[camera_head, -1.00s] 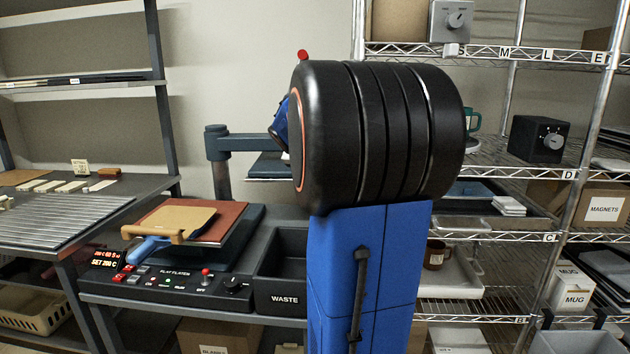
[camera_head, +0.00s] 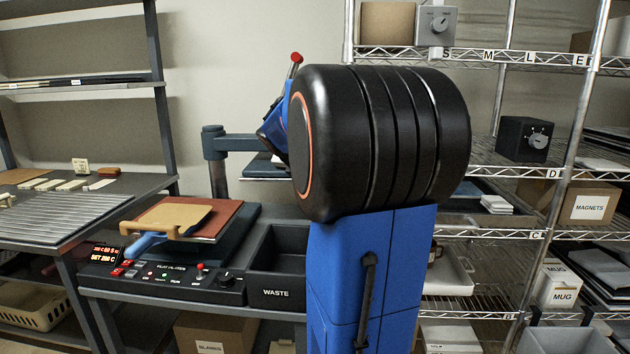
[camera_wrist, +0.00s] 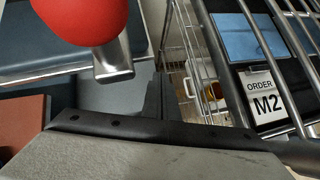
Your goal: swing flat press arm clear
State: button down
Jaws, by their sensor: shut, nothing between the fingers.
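The flat press (camera_head: 170,285) stands left of my body. Its grey post (camera_head: 215,165) carries a horizontal press arm (camera_head: 248,142), and the dark upper plate (camera_head: 262,167) is partly hidden behind my arm. The plate is off to the right of the lower bed with its red-brown pad (camera_head: 232,216). A lever with a red knob (camera_head: 296,57) rises above my arm; the knob looms large in the wrist view (camera_wrist: 85,18). My gripper (camera_wrist: 160,88) is shut and empty, beside the lever's metal end; I cannot tell whether they touch. The head view hides my fingers.
A tan board with a handle (camera_head: 178,217) lies on the pad. A waste bin (camera_head: 278,265) is set into the bench right of the press. A wire shelf (camera_head: 480,165) stands close on the right; an order card M2 (camera_wrist: 263,98) shows through its wires.

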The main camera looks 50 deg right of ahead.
jog(key=s+a+r, duration=0.4)
jog(key=a+r, duration=0.1)
jog(key=r, duration=0.2)
jog(key=shift+s, duration=0.4)
jog(key=shift+a, duration=0.1)
jog(key=s+a+f+m+t+y, duration=0.1)
jog(key=s+a+f+m, duration=0.2)
jog(key=a, duration=0.4)
jog(key=a+f+m+y, duration=0.2)
jog(key=a+f+m, duration=0.2)
jog(key=a, duration=0.4)
jog(key=s+a+f+m+t+y, duration=0.1)
jog(key=s+a+f+m, duration=0.2)
jog(key=a, duration=0.4)
jog(key=s+a+f+m+y, duration=0.2)
jog(key=s+a+f+m, duration=0.3)
jog(key=a, duration=0.3)
jog(key=s+a+f+m+y, duration=0.2)
jog(key=s+a+f+m, duration=0.3)
jog(key=a+f+m, duration=0.1)
jog(key=shift+a+f+y, duration=0.3)
jog(key=shift+a+f, duration=0.3)
jog(key=shift+a, duration=0.55)
